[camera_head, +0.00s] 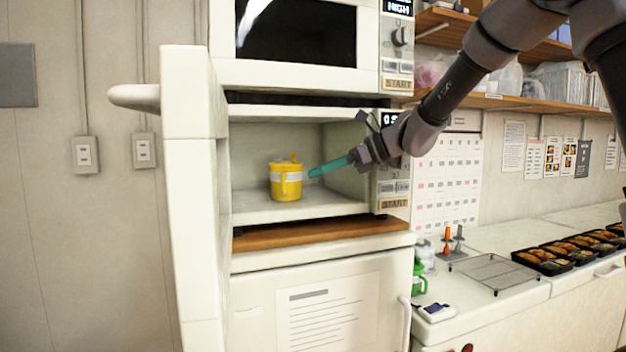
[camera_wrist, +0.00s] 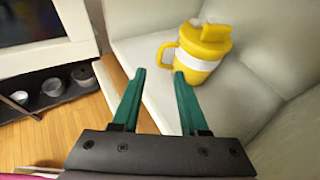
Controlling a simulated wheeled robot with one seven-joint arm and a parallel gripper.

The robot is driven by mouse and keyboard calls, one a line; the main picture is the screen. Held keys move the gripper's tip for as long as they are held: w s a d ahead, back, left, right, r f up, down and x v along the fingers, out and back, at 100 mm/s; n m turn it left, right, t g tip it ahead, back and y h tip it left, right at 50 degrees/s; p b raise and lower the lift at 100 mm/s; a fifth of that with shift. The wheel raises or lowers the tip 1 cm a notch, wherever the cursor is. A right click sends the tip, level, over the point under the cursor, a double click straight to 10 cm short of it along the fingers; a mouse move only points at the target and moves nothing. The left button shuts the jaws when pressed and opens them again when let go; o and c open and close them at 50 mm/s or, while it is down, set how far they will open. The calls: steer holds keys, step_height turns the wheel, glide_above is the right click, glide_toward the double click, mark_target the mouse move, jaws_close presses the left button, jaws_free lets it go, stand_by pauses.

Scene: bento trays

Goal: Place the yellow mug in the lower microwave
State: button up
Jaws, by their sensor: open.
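The yellow mug (camera_head: 286,187) with a white band and a yellow lid stands upright on the floor of the lower microwave (camera_head: 300,206). The microwave's door (camera_head: 193,190) is wide open to the left. In the wrist view the mug (camera_wrist: 212,46) is just beyond the fingertips, with its handle toward the left. My gripper (camera_head: 312,173) reaches in from the right at the opening. Its teal fingers (camera_wrist: 157,75) are open with nothing between them, and the mug stands apart from them.
The upper microwave (camera_head: 225,72) is directly above, and the lower one's control panel (camera_head: 394,188) is close to my wrist. A wooden board (camera_head: 315,234) lies under the opening. A wire rack (camera_head: 500,270), a green item (camera_head: 419,278) and bento trays (camera_head: 556,257) are on the right counter.

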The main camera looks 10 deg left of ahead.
steer(key=s+d+n+t+h, duration=0.2)
steer(key=s+d+n+h, duration=0.2)
steer(key=d, duration=0.9)
steer(key=s+d+n+t+h, duration=0.2)
steer(key=s+d+n, duration=0.3)
steer(key=d, duration=0.8)
steer(key=s+d+n+t+h, duration=0.2)
steer(key=s+d+n+h, duration=0.2)
steer(key=s+d, duration=0.6)
steer(key=d+h, duration=0.1)
steer(key=d, duration=0.2)
steer(key=shift+d+f+n+h, duration=0.2)
steer(key=shift+n+h, duration=0.1)
steer(key=shift+n, duration=0.1)
steer(key=shift+s, duration=0.15)
